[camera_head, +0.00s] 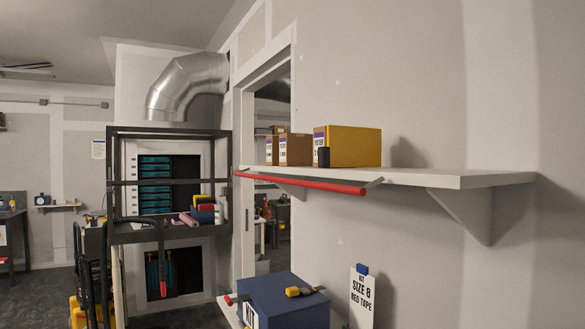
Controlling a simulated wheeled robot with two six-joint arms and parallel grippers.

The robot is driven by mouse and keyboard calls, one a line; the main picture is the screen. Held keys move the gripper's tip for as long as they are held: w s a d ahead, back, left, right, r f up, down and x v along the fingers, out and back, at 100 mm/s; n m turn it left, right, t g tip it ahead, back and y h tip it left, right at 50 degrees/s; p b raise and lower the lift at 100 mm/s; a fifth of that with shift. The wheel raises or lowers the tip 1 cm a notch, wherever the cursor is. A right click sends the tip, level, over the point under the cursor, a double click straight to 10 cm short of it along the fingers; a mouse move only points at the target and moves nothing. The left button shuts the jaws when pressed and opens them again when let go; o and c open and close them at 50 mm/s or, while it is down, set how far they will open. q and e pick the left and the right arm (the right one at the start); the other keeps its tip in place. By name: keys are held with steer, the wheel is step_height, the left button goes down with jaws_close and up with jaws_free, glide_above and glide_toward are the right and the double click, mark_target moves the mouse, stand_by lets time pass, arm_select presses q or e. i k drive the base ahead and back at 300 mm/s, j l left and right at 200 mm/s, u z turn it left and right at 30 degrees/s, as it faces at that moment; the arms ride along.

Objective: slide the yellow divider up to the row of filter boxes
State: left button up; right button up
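A row of brown filter boxes stands on the white wall shelf (450,178); two show clearly, a left box (271,151) and a right box (296,150), each with a white and purple label. To their right stands a broad yellow piece (352,146), the only yellow thing on the shelf. Its left face also carries a filter label, so I cannot tell where a box ends and the divider begins. Neither of my grippers is in view.
A red bar (305,184) on brackets runs along the shelf's front edge. The shelf is bare right of the yellow piece. Below are a blue box (290,306) and a white sign (362,299). A black rack (168,234) stands left.

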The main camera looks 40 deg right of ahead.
mark_target(346, 147)
steer(key=z, duration=1.6)
